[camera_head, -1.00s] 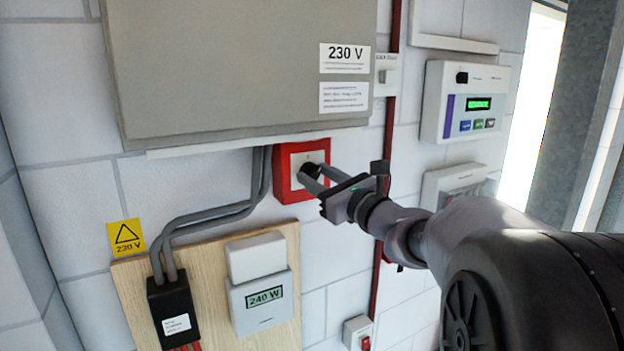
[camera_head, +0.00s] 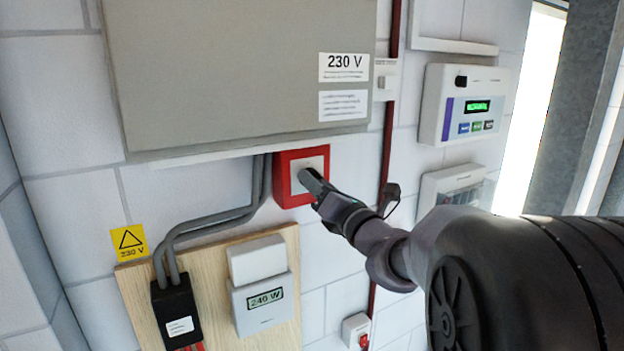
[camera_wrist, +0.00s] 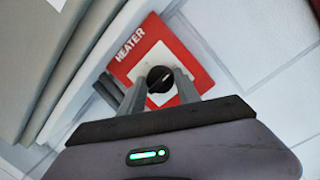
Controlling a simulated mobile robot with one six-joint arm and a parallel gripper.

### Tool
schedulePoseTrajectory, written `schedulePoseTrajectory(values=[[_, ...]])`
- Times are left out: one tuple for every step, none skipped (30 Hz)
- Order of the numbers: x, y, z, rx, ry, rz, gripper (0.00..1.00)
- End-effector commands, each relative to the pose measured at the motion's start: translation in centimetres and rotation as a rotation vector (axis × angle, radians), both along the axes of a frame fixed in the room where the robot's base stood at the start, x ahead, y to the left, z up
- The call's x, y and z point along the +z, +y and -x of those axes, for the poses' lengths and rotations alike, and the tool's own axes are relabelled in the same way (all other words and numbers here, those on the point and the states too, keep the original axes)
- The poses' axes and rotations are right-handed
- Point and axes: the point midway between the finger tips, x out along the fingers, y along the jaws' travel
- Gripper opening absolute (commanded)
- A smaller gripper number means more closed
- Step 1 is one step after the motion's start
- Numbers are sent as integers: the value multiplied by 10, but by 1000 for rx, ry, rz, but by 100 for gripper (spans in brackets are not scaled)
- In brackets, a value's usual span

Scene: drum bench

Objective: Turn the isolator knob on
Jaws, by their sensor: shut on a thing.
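The isolator is a red box (camera_head: 284,188) with a white plate, on the wall under the grey cabinet. In the wrist view the red box (camera_wrist: 197,68) carries the word HEATER. Its round black knob (camera_wrist: 159,78) has a pale pointer line. My gripper (camera_head: 308,178) reaches the knob from the right; its fingers hide the knob in the head view. In the wrist view my gripper (camera_wrist: 161,85) has one finger on each side of the knob and is shut on it. The wrist view is tilted relative to the box.
A grey cabinet (camera_head: 230,75) marked 230 V hangs just above the box. Grey cables (camera_head: 210,222) run down its left side. Below is a wooden board (camera_head: 285,310) with a meter (camera_head: 262,303) reading 240 W. A dark red pipe (camera_head: 387,150) runs vertically on the right.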

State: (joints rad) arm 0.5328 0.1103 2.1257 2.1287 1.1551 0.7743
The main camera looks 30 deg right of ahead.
Motion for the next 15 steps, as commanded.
schedulePoseTrajectory(values=[[-2, 1, 0, 2, 6, -11, 0], [-2, 1, 0, 2, 6, -18, 0], [-2, 1, 0, 2, 6, -26, 0], [-2, 1, 0, 2, 7, -31, 0], [-2, 1, 0, 2, 6, -35, 0], [-2, 1, 0, 1, 7, -39, 0], [-3, 1, 0, 2, 7, -41, 0], [-3, 1, 0, 2, 6, -43, 0], [-3, 1, 0, 1, 7, -44, 0], [-3, 1, 0, 1, 7, -45, 0], [-3, 1, 0, 1, 7, -46, 0], [-3, 1, 0, 1, 7, -46, 0], [-3, 1, 0, 1, 7, -46, 0], [-3, 1, 0, 1, 7, -46, 0], [-3, 1, 0, 1, 7, -46, 0]])
